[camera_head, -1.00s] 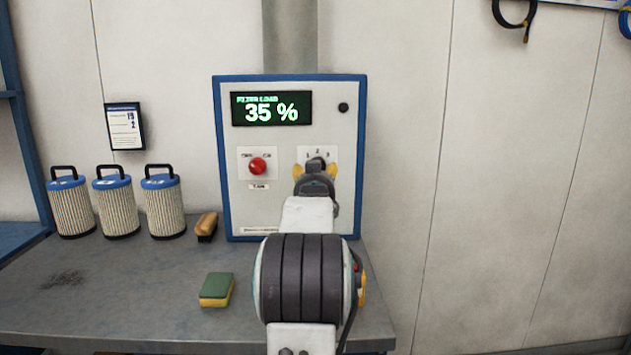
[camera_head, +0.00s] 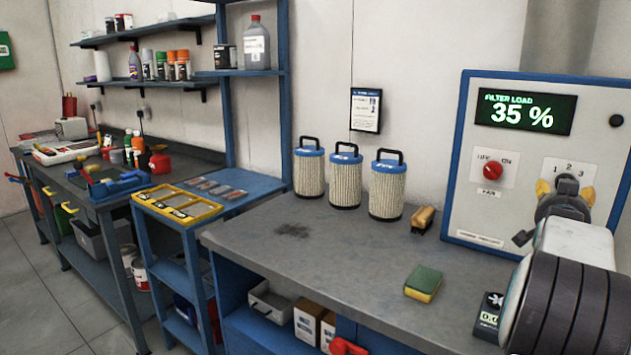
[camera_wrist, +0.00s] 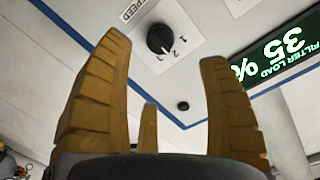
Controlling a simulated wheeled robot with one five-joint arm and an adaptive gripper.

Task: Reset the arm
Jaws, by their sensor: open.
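My gripper (camera_head: 565,189) is at the right in the head view, in front of the control panel (camera_head: 463,150). In the wrist view my gripper (camera_wrist: 165,100) has its yellow-brown fingers spread wide with nothing between them. The black speed knob (camera_wrist: 160,39), with numbers beside it, shows beyond the fingertips and apart from them. In the head view my gripper hides the knob, below the marks 1, 2 and 3. The panel's display (camera_head: 525,111) reads FILTER LOAD 35 %.
Several filters (camera_head: 341,178), a brush (camera_head: 423,219) and a green-yellow sponge (camera_head: 423,283) stand on the grey bench (camera_head: 330,250). A yellow tray (camera_head: 178,205) and a cluttered bench lie further left. The bench has free room in front of the filters.

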